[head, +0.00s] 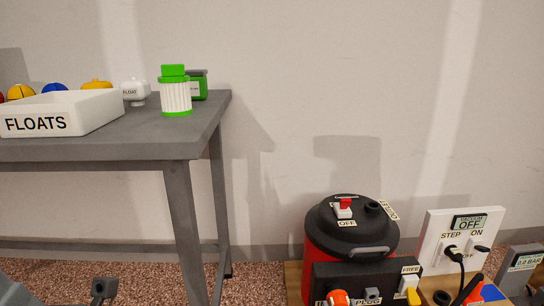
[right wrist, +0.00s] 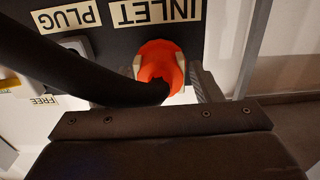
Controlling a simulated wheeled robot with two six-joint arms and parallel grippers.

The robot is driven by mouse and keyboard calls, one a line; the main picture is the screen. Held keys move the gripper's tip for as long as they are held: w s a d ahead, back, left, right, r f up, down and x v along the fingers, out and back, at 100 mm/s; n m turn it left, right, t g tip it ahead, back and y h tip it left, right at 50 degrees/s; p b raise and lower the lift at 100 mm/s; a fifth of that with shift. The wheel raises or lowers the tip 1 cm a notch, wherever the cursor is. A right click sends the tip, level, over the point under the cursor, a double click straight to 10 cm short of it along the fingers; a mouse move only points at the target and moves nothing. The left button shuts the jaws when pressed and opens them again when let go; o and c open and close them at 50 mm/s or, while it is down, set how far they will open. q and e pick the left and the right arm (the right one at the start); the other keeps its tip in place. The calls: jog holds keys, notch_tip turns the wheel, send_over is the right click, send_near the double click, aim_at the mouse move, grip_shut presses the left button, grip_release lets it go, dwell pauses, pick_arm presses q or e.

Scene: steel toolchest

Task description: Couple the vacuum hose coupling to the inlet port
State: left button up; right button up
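The orange hose coupling (right wrist: 160,66) sits in front of the black panel by the INLET label (right wrist: 155,10) in the right wrist view. The black vacuum hose (right wrist: 85,72) runs into it from the left. My right gripper (right wrist: 166,84) appears shut on the coupling; its right finger lies against the side, and the hose hides the left finger. The coupling hides the inlet port, so I cannot tell how far it is seated. An orange part (head: 338,298) shows at the panel's lower left in the head view. A dark part at the bottom left may be my left gripper (head: 103,288); its fingers are unclear.
The red vacuum canister (head: 318,255) with a black lid stands behind the black panel (head: 340,274). A white board (head: 438,222) with a vacuum display reading OFF stands to its right. A grey table (head: 150,148) with a FLOATS bin (head: 95,115) is at left.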

jog(key=c, duration=1)
jog(key=shift+c, duration=0.2)
jog(key=shift+w+r, duration=0.1)
jog(key=shift+w, duration=0.05)
